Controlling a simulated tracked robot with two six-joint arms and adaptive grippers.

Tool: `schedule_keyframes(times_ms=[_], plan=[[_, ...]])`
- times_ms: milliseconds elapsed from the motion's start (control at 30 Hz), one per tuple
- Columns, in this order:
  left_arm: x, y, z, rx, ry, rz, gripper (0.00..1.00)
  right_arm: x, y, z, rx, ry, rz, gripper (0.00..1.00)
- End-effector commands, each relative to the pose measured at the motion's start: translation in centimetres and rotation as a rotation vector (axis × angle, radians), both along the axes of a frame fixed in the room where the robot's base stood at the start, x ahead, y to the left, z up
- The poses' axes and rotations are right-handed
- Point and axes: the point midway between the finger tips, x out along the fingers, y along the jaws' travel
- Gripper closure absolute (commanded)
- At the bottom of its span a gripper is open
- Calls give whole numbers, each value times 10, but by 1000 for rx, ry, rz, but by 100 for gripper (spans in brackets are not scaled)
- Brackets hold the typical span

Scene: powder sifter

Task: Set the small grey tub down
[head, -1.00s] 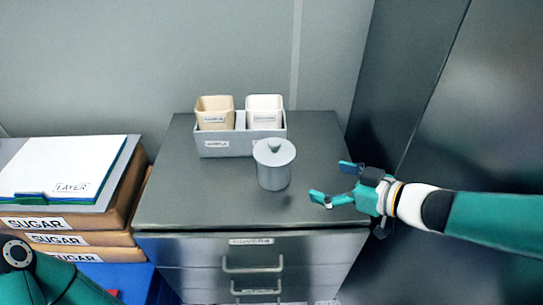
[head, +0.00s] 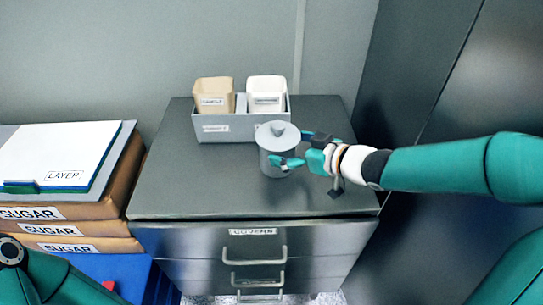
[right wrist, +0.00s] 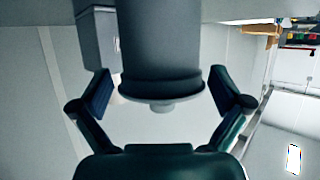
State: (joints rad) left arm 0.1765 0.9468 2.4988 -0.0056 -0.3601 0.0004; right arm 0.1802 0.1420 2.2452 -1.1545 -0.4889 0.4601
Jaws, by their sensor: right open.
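The small grey tub (head: 272,165), with a knobbed lid, stands upright on the dark cabinet top (head: 180,180), in front of the grey divided holder. My right gripper (head: 294,149) is open at the tub's right side, its fingers on either side of the tub. In the right wrist view the tub (right wrist: 160,50) appears upside down between the two spread fingers (right wrist: 162,95), with a gap on each side. My left gripper is not in view; only part of my left arm shows at the lower left.
The cabinet top is clear left and front of the tub.

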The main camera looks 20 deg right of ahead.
Motion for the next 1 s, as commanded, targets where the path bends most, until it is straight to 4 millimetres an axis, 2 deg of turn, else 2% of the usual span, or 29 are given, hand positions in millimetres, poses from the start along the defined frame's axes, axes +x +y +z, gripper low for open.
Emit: schedule_keyframes(times_ms=[233,400,667,1000], plan=[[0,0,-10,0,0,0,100,21,10,-24,1,3,1,0],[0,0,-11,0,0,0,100,36,18,-29,2,1,0,0],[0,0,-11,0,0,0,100,38,19,-29,1,0,0,0],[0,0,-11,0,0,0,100,38,19,-28,1,-2,0,52]])
